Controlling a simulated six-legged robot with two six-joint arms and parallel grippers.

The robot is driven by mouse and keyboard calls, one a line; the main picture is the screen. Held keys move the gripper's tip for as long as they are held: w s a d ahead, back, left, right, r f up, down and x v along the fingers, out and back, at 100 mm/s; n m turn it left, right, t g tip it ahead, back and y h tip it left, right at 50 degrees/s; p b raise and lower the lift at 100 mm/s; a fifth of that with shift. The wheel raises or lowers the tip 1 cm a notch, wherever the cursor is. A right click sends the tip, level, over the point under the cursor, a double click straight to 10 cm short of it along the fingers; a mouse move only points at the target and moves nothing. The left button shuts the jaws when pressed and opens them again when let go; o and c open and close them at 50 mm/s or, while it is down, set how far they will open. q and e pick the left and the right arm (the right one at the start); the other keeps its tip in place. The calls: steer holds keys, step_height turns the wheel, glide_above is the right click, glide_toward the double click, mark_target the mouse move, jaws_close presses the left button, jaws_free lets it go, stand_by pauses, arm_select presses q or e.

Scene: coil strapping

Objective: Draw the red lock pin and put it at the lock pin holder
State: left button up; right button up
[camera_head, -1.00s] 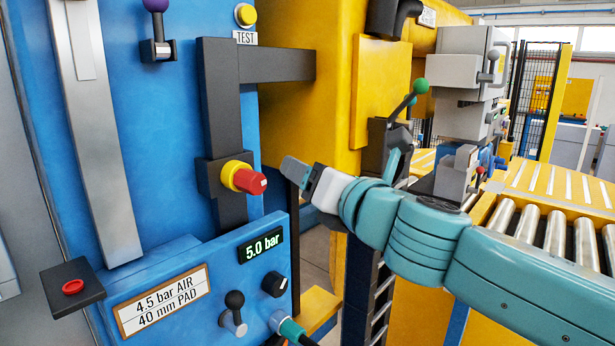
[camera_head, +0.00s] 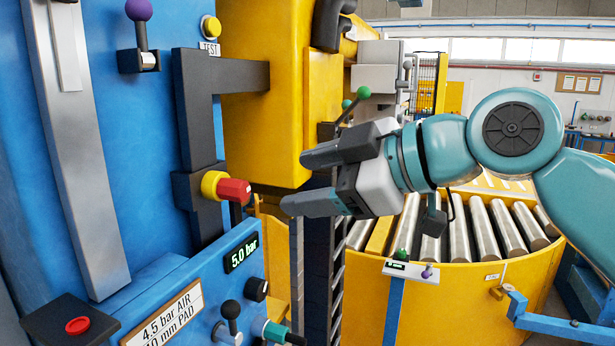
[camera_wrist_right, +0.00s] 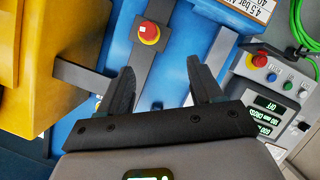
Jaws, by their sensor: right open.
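A red knob in a yellow collar (camera_head: 232,189), which looks like the lock pin, sticks out of a dark upright bracket (camera_head: 200,130) on the blue panel. In the right wrist view the red knob (camera_wrist_right: 148,32) lies ahead, beyond the fingertips. My right gripper (camera_head: 294,182) is open and empty, its fingers pointing left toward the knob with a gap between. The wrist view also shows its two fingers (camera_wrist_right: 162,74) apart. A black block with a red round top (camera_head: 76,325) is at the lower left; I cannot tell whether it is the holder. My left gripper is not in view.
A blue console with a pressure display (camera_head: 241,252), a black-knobbed lever (camera_head: 230,316) and a hose fitting (camera_head: 275,333) lies below the knob. A yellow machine body (camera_head: 262,110) stands behind. A green-knobbed lever (camera_head: 362,93) is just above my gripper. Rollers (camera_head: 480,228) lie right.

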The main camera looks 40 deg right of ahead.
mark_target(244, 190)
steer(key=shift+h, duration=0.4)
steer(key=p+x, duration=0.1)
steer(key=x, duration=0.4)
steer(key=d+p+x, duration=0.1)
steer(key=x, duration=0.3)
steer(key=p+x, duration=0.2)
steer(key=x, duration=0.3)
steer(key=shift+w+d+r, duration=0.15)
steer(key=shift+w, duration=0.4)
steer(key=shift+s, duration=0.15)
steer(key=shift+w, duration=0.2)
steer(key=c, duration=0.8)
steer(key=shift+s, duration=0.15)
jaws_close()
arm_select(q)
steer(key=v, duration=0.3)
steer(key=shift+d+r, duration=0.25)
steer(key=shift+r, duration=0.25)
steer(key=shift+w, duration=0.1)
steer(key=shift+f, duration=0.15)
